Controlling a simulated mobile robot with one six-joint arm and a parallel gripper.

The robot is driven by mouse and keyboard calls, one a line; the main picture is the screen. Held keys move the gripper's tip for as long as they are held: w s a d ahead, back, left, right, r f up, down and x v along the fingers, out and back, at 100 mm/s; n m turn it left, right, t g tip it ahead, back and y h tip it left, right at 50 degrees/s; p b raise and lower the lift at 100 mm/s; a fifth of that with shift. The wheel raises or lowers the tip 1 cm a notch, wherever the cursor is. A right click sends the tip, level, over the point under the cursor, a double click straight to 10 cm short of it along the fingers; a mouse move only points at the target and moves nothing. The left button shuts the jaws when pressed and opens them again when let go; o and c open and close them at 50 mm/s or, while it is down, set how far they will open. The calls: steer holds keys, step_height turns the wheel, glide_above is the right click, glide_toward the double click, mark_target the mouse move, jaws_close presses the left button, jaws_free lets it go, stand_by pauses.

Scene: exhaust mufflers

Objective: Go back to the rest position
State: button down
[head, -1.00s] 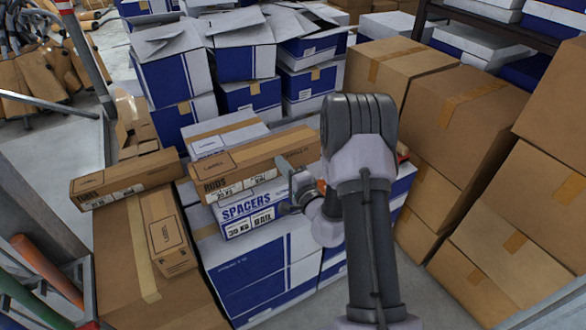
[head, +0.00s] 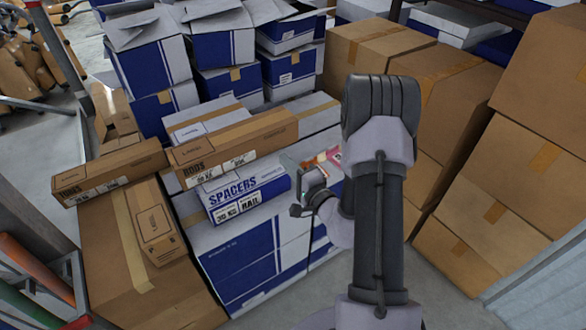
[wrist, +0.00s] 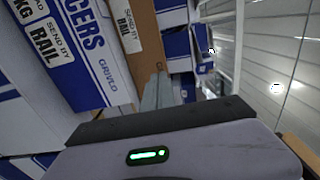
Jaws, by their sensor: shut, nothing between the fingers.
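My gripper (head: 306,178) is beside the right end of the white and blue SPACERS box (head: 243,198) in the head view, above the large white and blue boxes. My own arm hides part of the scene to its right. In the wrist view, the gripper's fingers (wrist: 157,92) show as a narrow grey shape, shut and empty. The SPACERS box (wrist: 88,45) shows there at the upper left, apart from the fingers.
A brown RODS carton (head: 232,150) lies behind the SPACERS box. Brown cartons (head: 545,165) are stacked high on the right. White and blue boxes (head: 150,65) stand at the back. Bare floor (head: 440,285) shows at the lower right.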

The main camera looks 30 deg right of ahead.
steer(key=s+a+r+n+g+y, duration=0.5)
steer(key=a+r+y, duration=0.2)
steer(key=a, duration=0.5)
steer(key=s+a+r+n+g+y, duration=0.4)
steer(key=a+r+y, duration=0.25)
steer(key=a, duration=0.55)
steer(key=s+a+n+g+h, duration=0.2)
steer(key=s+a+g, duration=0.15)
steer(key=s, duration=0.35)
steer(key=s+a+n+g+h, duration=0.2)
steer(key=s+g+h, duration=0.15)
steer(key=s, duration=0.35)
steer(key=s+d+r+t+h, duration=0.3)
steer(key=d+h, duration=0.4)
steer(key=d, duration=0.2)
steer(key=shift+s+d+t, duration=0.15)
steer(key=shift+s+t, duration=0.1)
steer(key=shift+t, duration=0.15)
